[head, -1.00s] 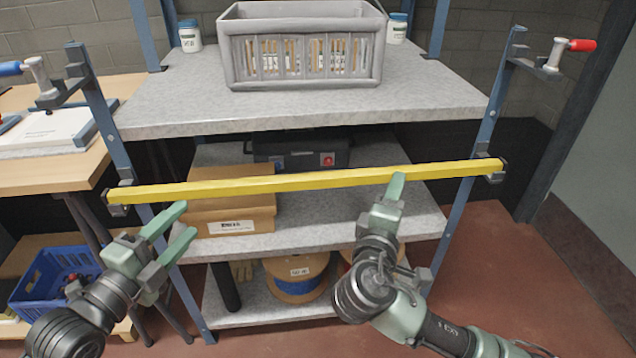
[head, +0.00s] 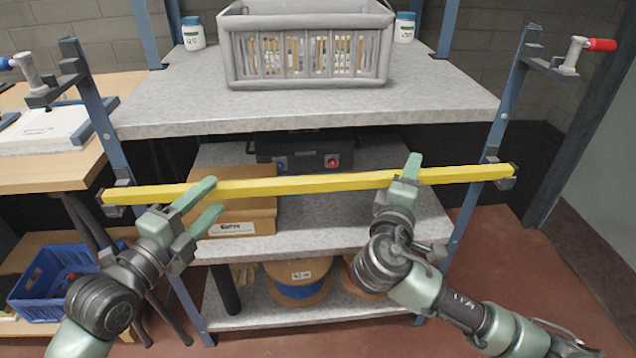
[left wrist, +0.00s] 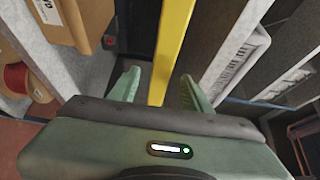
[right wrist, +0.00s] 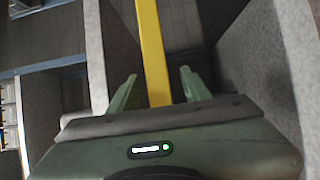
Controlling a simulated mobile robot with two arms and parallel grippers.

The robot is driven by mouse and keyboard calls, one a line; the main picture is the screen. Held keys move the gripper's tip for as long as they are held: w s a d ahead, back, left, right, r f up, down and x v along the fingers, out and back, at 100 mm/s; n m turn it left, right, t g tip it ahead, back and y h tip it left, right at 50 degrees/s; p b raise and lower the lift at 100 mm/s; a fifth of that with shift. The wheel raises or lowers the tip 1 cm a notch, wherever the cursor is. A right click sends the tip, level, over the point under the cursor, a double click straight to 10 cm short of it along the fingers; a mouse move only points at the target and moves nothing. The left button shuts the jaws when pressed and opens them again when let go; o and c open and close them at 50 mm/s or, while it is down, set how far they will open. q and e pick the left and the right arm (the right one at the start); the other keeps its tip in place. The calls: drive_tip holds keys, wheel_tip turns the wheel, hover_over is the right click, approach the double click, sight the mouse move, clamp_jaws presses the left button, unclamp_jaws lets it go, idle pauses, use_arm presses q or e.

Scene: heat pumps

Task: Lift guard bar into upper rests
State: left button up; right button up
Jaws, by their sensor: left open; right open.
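The yellow guard bar (head: 315,184) lies across the front of the shelf rack, its ends in the lower left rest (head: 122,194) and lower right rest (head: 497,172). The upper left rest (head: 55,90) and upper right rest (head: 548,68) are empty. My left gripper (head: 198,200) is open at the bar's left part; in the left wrist view the bar (left wrist: 172,50) runs between its fingers. My right gripper (head: 410,175) is open at the bar right of centre; in the right wrist view the bar (right wrist: 152,50) passes between its fingers.
A grey crate (head: 307,50) and white jars stand on the top shelf (head: 300,105). A cardboard box (head: 235,215) and dark case (head: 305,150) sit on the middle shelf. A workbench (head: 40,178) is at left, with a blue bin (head: 55,280) below.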

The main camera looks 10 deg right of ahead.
use_arm(q)
drive_tip(key=shift+x, duration=1.2)
use_arm(e)
drive_tip(key=shift+x, duration=1.2)
use_arm(q)
clamp_jaws()
use_arm(e)
clamp_jaws()
drive_tip(key=shift+s, duration=0.1)
